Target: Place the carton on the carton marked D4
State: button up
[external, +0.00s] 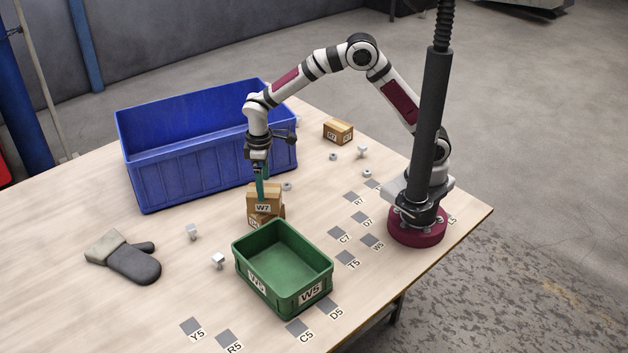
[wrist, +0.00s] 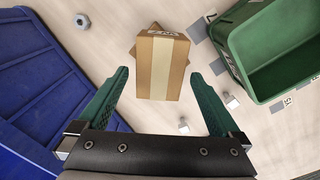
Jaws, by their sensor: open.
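A brown carton marked W7 (external: 264,199) rests on top of another carton (external: 270,218), whose label I cannot read. In the wrist view the upper carton (wrist: 162,68) has a pale tape strip, and corners of the lower one (wrist: 153,28) stick out, turned at an angle. My gripper (external: 261,190) is open, pointing down at the upper carton. In the wrist view its green fingers (wrist: 159,78) stand on either side of the carton with gaps. A third carton (external: 338,132) sits farther back; its label is too small to read surely. I cannot make out D4 on any carton.
A green bin marked W5 (external: 283,296) stands just in front of the stack, and a large blue crate (external: 160,180) behind it. A dark glove (external: 130,262) lies at left. Small metal brackets (external: 218,261) and nuts (external: 287,187) are scattered about. Grey labelled squares (external: 347,257) mark the table.

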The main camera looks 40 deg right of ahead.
notch_tip(320, 180, up, 7)
jog(key=shift+f, duration=0.1)
jog(key=s+d+r+m, duration=0.1)
jog(key=d+r+m, duration=0.1)
jog(key=d, duration=0.4)
jog(key=s+d+r+m, duration=0.1)
jog(key=d+r+m, duration=0.2)
jog(key=d, duration=0.4)
jog(key=s+d+f+m+y, duration=0.1)
jog(key=s+d+f+m, duration=0.1)
jog(key=s+d+m, duration=0.7)
jog(key=s+d, duration=0.5)
jog(key=s, duration=0.1)
jog(key=shift+s+m+y, duration=0.3)
jog(key=shift+s+y, duration=0.05)
jog(key=shift+y, duration=0.05)
